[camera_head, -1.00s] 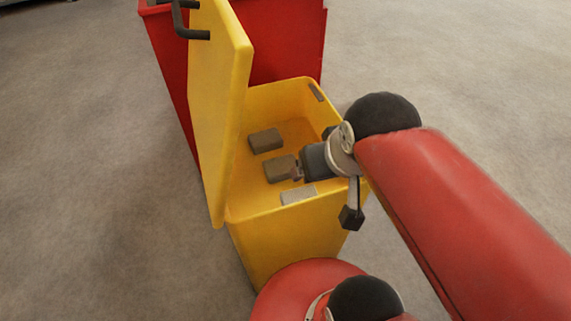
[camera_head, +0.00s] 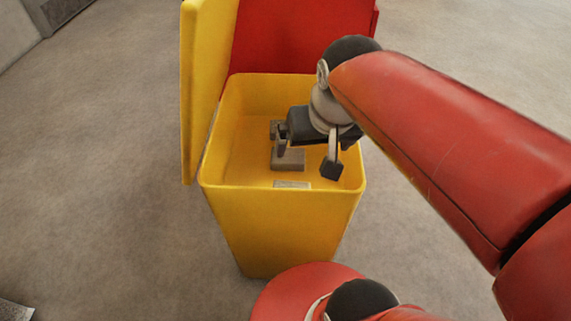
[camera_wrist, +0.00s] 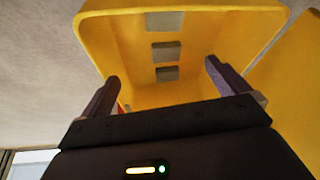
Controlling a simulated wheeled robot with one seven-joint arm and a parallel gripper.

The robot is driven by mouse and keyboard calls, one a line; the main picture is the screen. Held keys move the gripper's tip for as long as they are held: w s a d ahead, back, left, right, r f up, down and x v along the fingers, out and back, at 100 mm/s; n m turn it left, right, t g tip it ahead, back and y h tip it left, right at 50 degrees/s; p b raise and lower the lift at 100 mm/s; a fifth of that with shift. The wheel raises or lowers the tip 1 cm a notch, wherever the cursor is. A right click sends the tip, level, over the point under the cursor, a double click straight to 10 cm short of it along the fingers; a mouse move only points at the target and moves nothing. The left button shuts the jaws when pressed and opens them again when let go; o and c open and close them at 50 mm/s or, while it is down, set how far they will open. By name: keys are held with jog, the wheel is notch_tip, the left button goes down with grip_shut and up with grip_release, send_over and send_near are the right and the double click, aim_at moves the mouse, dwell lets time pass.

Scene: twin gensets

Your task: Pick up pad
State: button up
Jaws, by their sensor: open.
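Two grey-brown block-shaped pads lie on the floor of an open yellow bin (camera_head: 282,225). In the wrist view, the two pads (camera_wrist: 166,51) (camera_wrist: 167,74) lie in a line between my spread fingers (camera_wrist: 162,70). My gripper is open and empty, over the bin's opening. The gap between fingertips and pads is hard to judge.
The bin's yellow lid (camera_head: 203,85) stands open at the left. A red box (camera_head: 290,38) stands behind the bin. A small pale plate (camera_head: 292,184) sits inside the near wall. Bin walls surround the pads; the grey floor around is clear.

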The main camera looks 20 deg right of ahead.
jog(key=w+f+m+g+b, duration=0.1)
jog(key=w+f+g+b, duration=0.1)
jog(key=w+f+b, duration=0.4)
jog(key=m+g+b, duration=0.1)
jog(key=g+b, duration=0.1)
send_over(288, 155)
jog(key=f, duration=0.8)
jog(key=shift+s+d, duration=0.2)
jog(key=shift+s, duration=0.1)
jog(key=shift+w+f, duration=0.15)
jog(key=shift+f, duration=0.15)
jog(key=f, duration=0.3)
jog(key=f+b, duration=0.1)
jog(key=f, duration=0.3)
jog(key=shift+w+a+f, duration=0.1)
jog(key=shift+a+f, duration=0.1)
jog(key=c, duration=0.8)
jog(key=shift+r, duration=0.1)
notch_tip(288, 155, up, 20)
jog(key=p, duration=0.3)
jog(key=shift+p, duration=0.35)
